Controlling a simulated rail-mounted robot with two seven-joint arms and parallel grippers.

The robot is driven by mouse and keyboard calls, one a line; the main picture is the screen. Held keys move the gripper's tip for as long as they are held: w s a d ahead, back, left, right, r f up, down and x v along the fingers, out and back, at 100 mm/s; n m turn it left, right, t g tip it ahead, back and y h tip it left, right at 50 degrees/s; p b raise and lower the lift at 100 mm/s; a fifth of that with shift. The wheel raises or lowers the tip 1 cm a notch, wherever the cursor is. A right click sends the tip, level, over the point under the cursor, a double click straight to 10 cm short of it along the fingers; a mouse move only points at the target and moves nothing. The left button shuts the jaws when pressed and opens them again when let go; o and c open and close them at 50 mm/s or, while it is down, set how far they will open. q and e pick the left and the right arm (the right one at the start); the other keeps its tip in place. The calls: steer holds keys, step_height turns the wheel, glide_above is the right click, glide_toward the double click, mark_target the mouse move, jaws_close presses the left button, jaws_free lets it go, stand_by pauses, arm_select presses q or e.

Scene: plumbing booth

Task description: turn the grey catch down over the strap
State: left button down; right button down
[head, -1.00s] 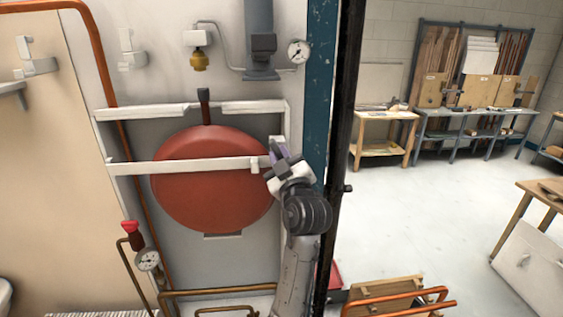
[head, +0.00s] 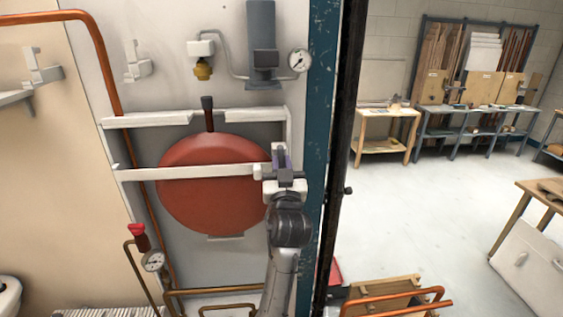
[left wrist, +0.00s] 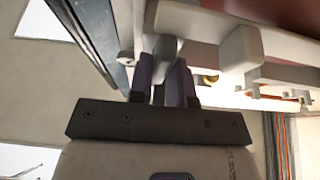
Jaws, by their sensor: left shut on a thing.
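The pale strap (head: 205,172) runs level across the front of the round red tank (head: 205,205) in the head view. My left gripper (head: 281,158) is at the strap's right end, with its fingers pointing up. In the left wrist view my left gripper (left wrist: 162,82) has its purple fingers closed on both sides of the grey catch (left wrist: 160,48). The fingers hide part of the catch, and its exact angle to the strap is hard to tell. The strap end (left wrist: 240,48) shows just right of the catch. My right gripper is not in view.
A blue post (head: 319,110) stands close to the right of my left gripper. A pressure gauge (head: 299,60) and a grey fitting (head: 264,60) are on the wall above. A red-handled valve (head: 138,235) and copper pipes are low on the left.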

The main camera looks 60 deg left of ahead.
arm_select(q)
steer(key=shift+f, duration=0.1)
stand_by(0.3)
steer(key=c, duration=1.1)
jaws_free()
steer(key=shift+o, duration=0.2)
steer(key=b+v, duration=0.6)
steer(key=v, duration=0.7)
steer(key=shift+s+d, duration=0.15)
steer(key=shift+d, duration=0.25)
steer(key=shift+f, duration=0.1)
